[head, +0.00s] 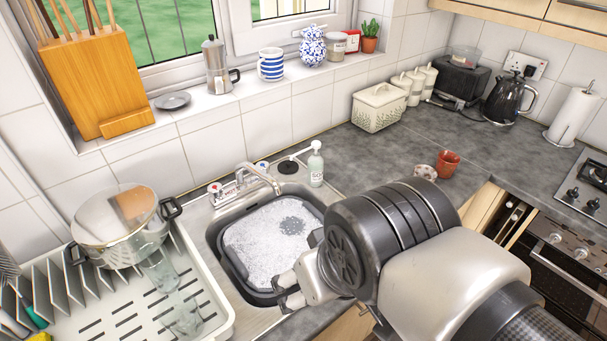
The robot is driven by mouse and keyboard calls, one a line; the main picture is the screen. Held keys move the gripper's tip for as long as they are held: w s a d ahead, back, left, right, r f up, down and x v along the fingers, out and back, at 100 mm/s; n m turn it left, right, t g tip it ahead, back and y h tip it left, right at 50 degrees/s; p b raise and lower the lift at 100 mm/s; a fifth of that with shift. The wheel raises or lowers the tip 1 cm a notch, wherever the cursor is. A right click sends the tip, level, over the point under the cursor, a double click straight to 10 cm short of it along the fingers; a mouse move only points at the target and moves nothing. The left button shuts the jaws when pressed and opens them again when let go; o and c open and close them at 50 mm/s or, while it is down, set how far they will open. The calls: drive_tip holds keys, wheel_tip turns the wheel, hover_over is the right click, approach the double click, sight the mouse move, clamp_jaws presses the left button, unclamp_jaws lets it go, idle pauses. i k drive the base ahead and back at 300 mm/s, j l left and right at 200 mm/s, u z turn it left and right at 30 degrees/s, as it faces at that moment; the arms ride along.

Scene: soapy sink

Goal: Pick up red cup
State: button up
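A red cup (448,164) stands on the dark grey counter, right of the sink. A pale patterned cup (426,173) is close to its left side. My gripper (286,290) is over the front right part of the sink, well to the left of and nearer than the red cup. Its two light fingertips are apart with a gap between them, and I see nothing held. My arm covers part of the counter in front of the cups and the right side of the sink.
The sink basin (236,262) holds foamy water. A tap (262,178) and a soap bottle (315,164) stand behind it. A drying rack (215,318) with a pot is at left. A white bread bin (379,107) stands behind the cups. Counter (395,150) around the cups is clear.

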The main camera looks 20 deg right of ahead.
sight(446, 166)
drive_tip(key=z, duration=1.65)
drive_tip(key=u, duration=1.45)
drive_tip(key=i+l, duration=0.1)
drive_tip(key=l, duration=0.4)
drive_tip(key=i+l, duration=0.1)
drive_tip(key=l, duration=0.9)
drive_tip(key=i+l, duration=0.15)
drive_tip(key=l, duration=0.3)
drive_tip(key=i+l, duration=0.1)
drive_tip(key=l, duration=0.4)
